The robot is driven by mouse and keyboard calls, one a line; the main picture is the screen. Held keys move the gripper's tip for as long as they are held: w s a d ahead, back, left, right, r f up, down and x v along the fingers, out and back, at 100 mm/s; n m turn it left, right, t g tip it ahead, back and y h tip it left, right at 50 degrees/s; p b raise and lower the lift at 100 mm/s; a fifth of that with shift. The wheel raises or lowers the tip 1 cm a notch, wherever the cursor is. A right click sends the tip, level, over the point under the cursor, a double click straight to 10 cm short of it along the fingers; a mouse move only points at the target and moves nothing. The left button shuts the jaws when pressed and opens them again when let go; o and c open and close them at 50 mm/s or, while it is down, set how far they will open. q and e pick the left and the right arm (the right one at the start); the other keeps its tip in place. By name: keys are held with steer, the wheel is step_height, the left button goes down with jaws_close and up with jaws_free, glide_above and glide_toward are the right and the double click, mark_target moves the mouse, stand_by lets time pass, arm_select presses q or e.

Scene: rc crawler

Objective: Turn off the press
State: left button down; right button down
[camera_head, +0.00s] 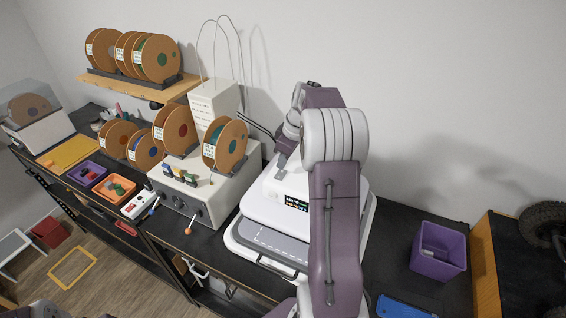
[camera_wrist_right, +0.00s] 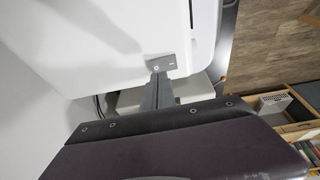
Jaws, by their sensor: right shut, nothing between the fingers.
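The press (camera_head: 270,212) is a white machine with a small lit display, standing on the dark bench in the head view. My right arm crosses in front of it and hides part of it. In the right wrist view a white side of the press (camera_wrist_right: 110,35) shows a small grey switch plate (camera_wrist_right: 163,63) with a circle mark and a line mark. My right gripper (camera_wrist_right: 158,82) is shut and empty, its tips right at the lower edge of this plate; I cannot tell if they touch it. In the head view the right gripper (camera_head: 281,158) is behind the display. My left gripper is not in view.
Left of the press stands a beige box (camera_head: 205,195) with knobs, with filament spools near it. A purple bin (camera_head: 438,250) and a blue tray (camera_head: 402,307) are on the right. A wooden shelf (camera_head: 150,88) with spools hangs on the wall.

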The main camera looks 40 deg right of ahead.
steer(key=shift+d+f, duration=0.15)
steer(key=shift+f, duration=0.75)
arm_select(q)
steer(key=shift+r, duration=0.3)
arm_select(e)
steer(key=shift+d, duration=0.2)
steer(key=shift+f, duration=0.15)
steer(key=shift+w+a+r, duration=0.1)
steer(key=shift+a+r, duration=0.1)
steer(key=shift+a, duration=0.3)
steer(key=shift+s+d+f, duration=0.1)
steer(key=shift+s, duration=0.2)
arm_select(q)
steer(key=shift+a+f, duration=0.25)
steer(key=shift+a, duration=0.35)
arm_select(e)
steer(key=shift+s+a+r, duration=0.1)
steer(key=shift+a+r, duration=0.15)
steer(key=shift+a, duration=0.35)
